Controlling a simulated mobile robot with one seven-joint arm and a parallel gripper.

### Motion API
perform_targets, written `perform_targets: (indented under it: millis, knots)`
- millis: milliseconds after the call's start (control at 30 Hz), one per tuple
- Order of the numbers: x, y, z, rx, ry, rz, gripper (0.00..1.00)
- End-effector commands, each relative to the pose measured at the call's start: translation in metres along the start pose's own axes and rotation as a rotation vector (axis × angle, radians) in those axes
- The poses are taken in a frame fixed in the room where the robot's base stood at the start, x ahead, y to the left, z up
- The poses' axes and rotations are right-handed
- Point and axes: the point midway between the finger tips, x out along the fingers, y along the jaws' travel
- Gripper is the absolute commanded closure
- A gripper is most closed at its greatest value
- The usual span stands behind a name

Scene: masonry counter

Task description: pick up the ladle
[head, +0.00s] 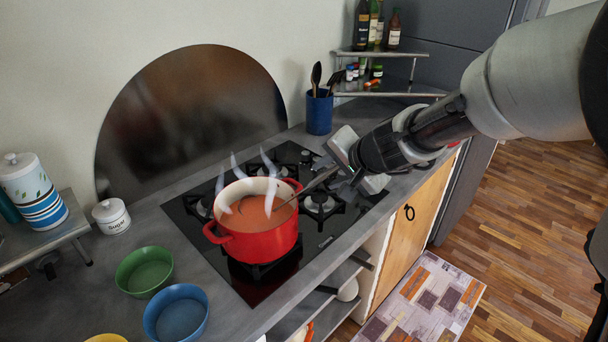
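The ladle (292,199) stands tilted in a red pot (262,243) of orange-brown soup. Its bowl is hidden in the soup, and its thin dark handle leans over the right rim, up and to the right. My gripper (332,176) is at the upper end of the handle, right of the pot. Its fingers look spread apart, with the handle end between or just in front of them. Whether they touch the handle is not clear.
The pot steams on a black gas hob (323,222). A blue utensil holder (320,112) stands behind my gripper. A green bowl (144,271), a blue bowl (176,313) and a sugar jar (111,216) are left. Bottles (376,25) fill a corner shelf.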

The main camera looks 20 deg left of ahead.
Motion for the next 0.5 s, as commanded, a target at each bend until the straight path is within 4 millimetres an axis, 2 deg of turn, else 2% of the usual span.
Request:
perform_targets:
  millis: [33,133,400,500]
  knots:
    - [0.009,0.001,0.001,0.001,-0.003,0.001,0.65]
    - [0.018,0.000,0.000,0.000,0.000,0.001,0.65]
    - [0.020,-0.001,0.000,0.000,0.001,-0.001,0.65]
    - [0.020,0.000,0.000,0.000,0.000,0.000,0.82]
